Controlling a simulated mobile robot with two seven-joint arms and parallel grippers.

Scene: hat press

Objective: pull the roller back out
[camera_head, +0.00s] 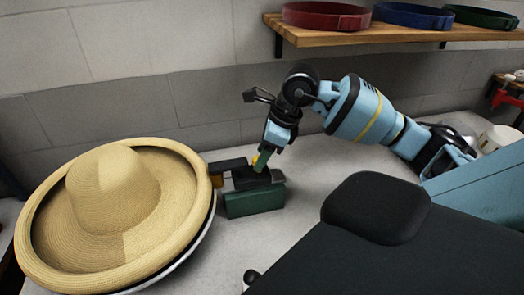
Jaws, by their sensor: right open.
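A straw hat (112,190) with a wide, upturned brim sits at the left on a round base, whose edge shows under the brim. Just right of it stands a dark green block (256,203) with a black mechanism (230,165) on top. A small orange-brown piece (216,181), possibly the roller, is at its left end, at the brim's right edge; I cannot tell whether it touches the hat. My right gripper (260,163) is open and points down at the top of the mechanism. Its fingertips are small and partly hidden. My left gripper is out of view.
A wooden shelf (400,36) on the back wall holds red (326,16), blue (413,15) and green (484,17) hat bands above my right arm. A white cup (500,138) stands at the far right. Grey tabletop is clear in front of the green block.

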